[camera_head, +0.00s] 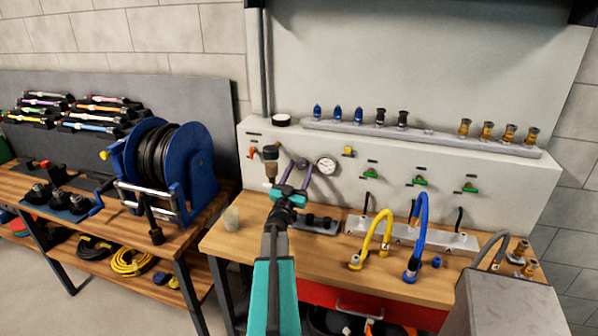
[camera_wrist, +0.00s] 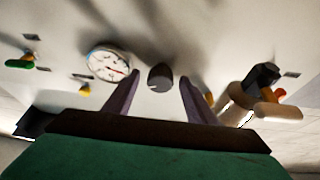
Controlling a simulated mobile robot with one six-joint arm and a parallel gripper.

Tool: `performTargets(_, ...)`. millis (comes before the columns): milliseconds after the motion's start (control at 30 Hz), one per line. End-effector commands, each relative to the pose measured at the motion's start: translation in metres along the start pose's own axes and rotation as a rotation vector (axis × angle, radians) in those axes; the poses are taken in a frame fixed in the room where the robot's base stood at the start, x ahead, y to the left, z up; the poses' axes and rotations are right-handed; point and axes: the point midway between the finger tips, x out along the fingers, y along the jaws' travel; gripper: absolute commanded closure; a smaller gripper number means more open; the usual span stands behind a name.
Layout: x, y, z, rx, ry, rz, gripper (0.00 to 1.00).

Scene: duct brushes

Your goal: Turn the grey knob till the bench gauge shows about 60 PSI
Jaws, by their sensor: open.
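The grey knob (camera_wrist: 160,77) sticks out of the light wall panel. In the wrist view it shows between the two purple fingertips, with a gap on each side. My gripper (camera_head: 297,166) is open in front of the panel and holds nothing. The wrist view looks roughly upside down. The round white bench gauge (camera_head: 326,165) is just right of my gripper in the head view. It also shows left of the knob in the wrist view (camera_wrist: 108,62), with a red needle. Its numbers are too small and blurred to read.
Green-handled valves (camera_head: 419,180) sit along the panel to the right. Yellow (camera_head: 386,232) and blue (camera_head: 421,225) hoses arch over the bench (camera_head: 350,275). A blue hose reel (camera_head: 190,150) stands on the left table.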

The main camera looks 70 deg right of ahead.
Motion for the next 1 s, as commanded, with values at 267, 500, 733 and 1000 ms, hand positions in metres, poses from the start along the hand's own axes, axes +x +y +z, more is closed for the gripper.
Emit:
performTargets(267,0.0,0.0,0.0,0.0,0.0,0.0,0.68)
performTargets(500,-0.004,0.001,-0.002,0.0,0.0,0.001,0.9)
performTargets(733,0.001,0.002,0.001,0.022,0.001,0.012,0.9)
performTargets(1000,0.001,0.0,0.002,0.115,-0.002,0.05,0.9)
